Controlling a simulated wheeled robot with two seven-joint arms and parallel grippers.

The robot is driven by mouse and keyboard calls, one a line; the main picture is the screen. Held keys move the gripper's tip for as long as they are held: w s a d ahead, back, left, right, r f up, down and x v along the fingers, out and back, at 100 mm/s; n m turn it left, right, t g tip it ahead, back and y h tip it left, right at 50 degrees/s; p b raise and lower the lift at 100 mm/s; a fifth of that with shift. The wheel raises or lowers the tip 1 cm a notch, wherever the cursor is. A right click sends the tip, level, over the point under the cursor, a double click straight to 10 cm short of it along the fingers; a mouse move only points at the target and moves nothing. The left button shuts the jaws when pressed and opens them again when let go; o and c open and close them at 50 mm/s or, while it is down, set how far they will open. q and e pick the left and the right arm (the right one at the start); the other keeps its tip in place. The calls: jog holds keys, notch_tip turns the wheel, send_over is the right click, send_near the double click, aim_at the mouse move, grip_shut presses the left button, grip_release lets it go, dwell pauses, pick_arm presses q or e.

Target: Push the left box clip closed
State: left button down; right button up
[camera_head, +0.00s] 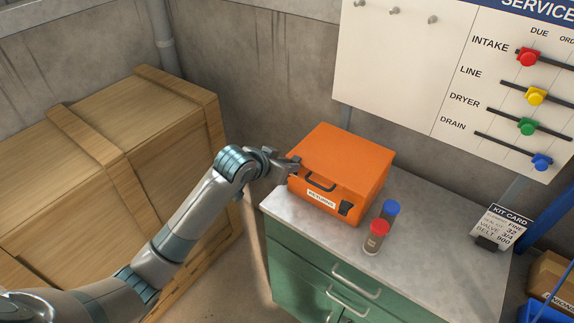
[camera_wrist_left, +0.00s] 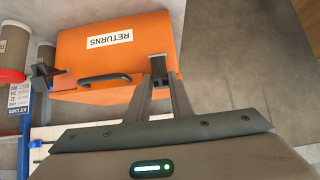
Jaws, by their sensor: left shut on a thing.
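The orange box (camera_head: 340,165), with a RETURNS label, stands on the cabinet top with its lid down; it also shows upside down in the left wrist view (camera_wrist_left: 75,48). My left gripper (camera_head: 293,165) is at the left end of the box's front face, beside the black handle (camera_head: 320,183). The black right clip (camera_head: 345,208) is on the front face's right end. My right gripper is not in view.
A red-capped jar (camera_head: 375,238) and a blue-capped jar (camera_head: 390,210) stand right of the box on the grey cabinet top (camera_head: 430,235). A large wooden crate (camera_head: 90,170) is at the left. A kit card (camera_head: 502,228) stands at the right.

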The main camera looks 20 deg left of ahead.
pick_arm(q)
jog(key=c, duration=1.6)
grip_release()
jog(key=shift+w, duration=0.1)
jog(key=shift+o, duration=0.2)
jog(key=b+v, duration=0.4)
jog(key=v, duration=1.3)
jog(key=shift+r+b, duration=0.2)
jog(key=shift+b, duration=0.1)
